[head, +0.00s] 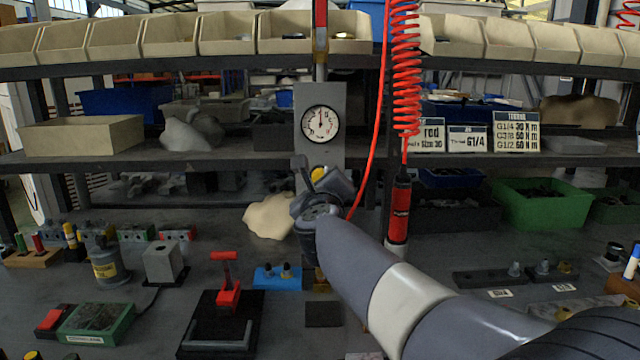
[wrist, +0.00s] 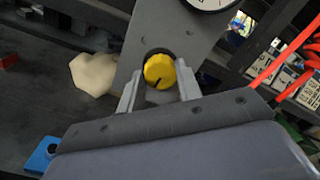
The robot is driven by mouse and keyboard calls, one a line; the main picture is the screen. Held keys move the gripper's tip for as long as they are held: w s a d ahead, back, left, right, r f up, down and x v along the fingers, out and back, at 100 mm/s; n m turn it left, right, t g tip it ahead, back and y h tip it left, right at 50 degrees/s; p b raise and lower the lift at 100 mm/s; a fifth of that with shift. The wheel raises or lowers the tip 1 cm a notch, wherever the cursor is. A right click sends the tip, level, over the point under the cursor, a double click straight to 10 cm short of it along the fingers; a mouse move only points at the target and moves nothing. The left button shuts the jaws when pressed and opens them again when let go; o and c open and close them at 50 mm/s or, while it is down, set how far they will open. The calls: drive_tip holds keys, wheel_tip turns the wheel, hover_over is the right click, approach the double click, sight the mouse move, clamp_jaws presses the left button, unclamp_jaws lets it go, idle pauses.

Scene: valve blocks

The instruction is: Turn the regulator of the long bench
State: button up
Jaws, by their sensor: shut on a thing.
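The regulator is a yellow round knob (wrist: 160,71) with a dark mark, set on a grey upright panel (head: 320,98). In the head view a bit of the yellow knob (head: 318,174) shows beside my gripper, and the rest is hidden behind it. In the wrist view my gripper (wrist: 160,88) has one finger on each side of the knob and is shut on it. A round pressure gauge (head: 321,122) with a white face sits on the panel above the knob.
A red coiled hose (head: 405,70) and a red tool (head: 398,208) hang just right of the panel. Shelves with bins stand behind. A red-handled press (head: 226,285), a blue block (head: 277,276) and a cream lump (head: 270,216) are on the bench to the left.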

drive_tip(key=o, duration=1)
drive_tip(key=shift+s, duration=0.1)
drive_tip(key=s+p, duration=0.1)
drive_tip(key=s, duration=0.9)
drive_tip(key=shift+s+f, duration=0.1)
drive_tip(key=shift+s, duration=0.2)
drive_tip(key=w+b, duration=0.1)
drive_tip(key=w, duration=0.9)
drive_tip(key=shift+w, duration=0.4)
